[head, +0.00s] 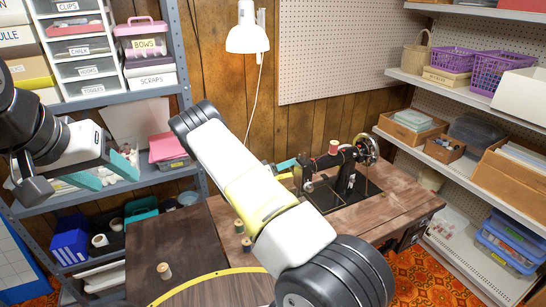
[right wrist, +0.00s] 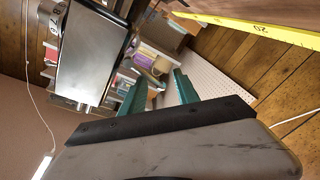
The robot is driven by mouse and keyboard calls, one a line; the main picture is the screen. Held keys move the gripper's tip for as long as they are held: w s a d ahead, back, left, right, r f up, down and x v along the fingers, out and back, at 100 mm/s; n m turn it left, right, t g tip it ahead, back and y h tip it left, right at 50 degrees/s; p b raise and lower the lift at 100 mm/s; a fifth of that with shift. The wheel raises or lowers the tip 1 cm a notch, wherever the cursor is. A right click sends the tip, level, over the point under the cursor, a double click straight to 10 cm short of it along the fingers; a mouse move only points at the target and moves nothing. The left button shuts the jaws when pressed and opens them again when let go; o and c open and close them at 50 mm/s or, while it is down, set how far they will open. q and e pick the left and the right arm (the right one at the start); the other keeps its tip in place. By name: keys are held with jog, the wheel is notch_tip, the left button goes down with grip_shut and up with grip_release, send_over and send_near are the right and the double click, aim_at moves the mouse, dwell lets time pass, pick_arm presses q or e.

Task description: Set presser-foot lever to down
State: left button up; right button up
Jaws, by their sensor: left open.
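The black sewing machine (head: 346,172) stands on the wooden table, with a pink thread spool (head: 333,147) on top and its handwheel (head: 366,150) at the right. The presser-foot lever is too small or hidden to make out. My right gripper (head: 284,170) is at the left end of the machine's head, partly behind my arm. In the right wrist view its two teal fingers (right wrist: 158,92) stand apart with nothing seen held; a shiny grey plate (right wrist: 92,58), likely the machine's end, lies beside them. Contact cannot be told. My left gripper (head: 103,172) is open and empty at the far left.
Thread spools (head: 239,227) and a yellow measuring tape (head: 195,284) lie on the table (head: 175,235). A white lamp (head: 247,38) hangs above. Shelves with boxes stand left (head: 155,185) and right (head: 440,90). My right arm crosses and hides the middle.

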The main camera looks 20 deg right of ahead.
grip_shut()
jog(key=shift+f, duration=0.15)
jog(key=shift+f+n, duration=0.55)
jog(key=shift+n, duration=0.55)
jog(key=f+n, duration=0.1)
jog(key=n, duration=0.1)
jog(key=s+f+n+g, duration=0.1)
jog(key=n, duration=0.2)
jog(key=f+n+y, duration=0.1)
jog(key=n, duration=0.2)
jog(key=shift+s+f+g, duration=0.2)
jog(key=shift+f+g, duration=0.1)
jog(key=shift+s+d+f+n+g, duration=0.15)
jog(key=shift+s+n, duration=0.1)
jog(key=shift+n, duration=0.45)
jog(key=shift+s+f+n+g, duration=0.2)
jog(key=shift+s+n, duration=0.1)
jog(key=shift+n, duration=0.4)
jog(key=shift+s+d+f+n+g, duration=0.15)
jog(key=shift+s+n, duration=0.1)
jog(key=shift+n, duration=0.45)
jog(key=shift+s+a, duration=0.1)
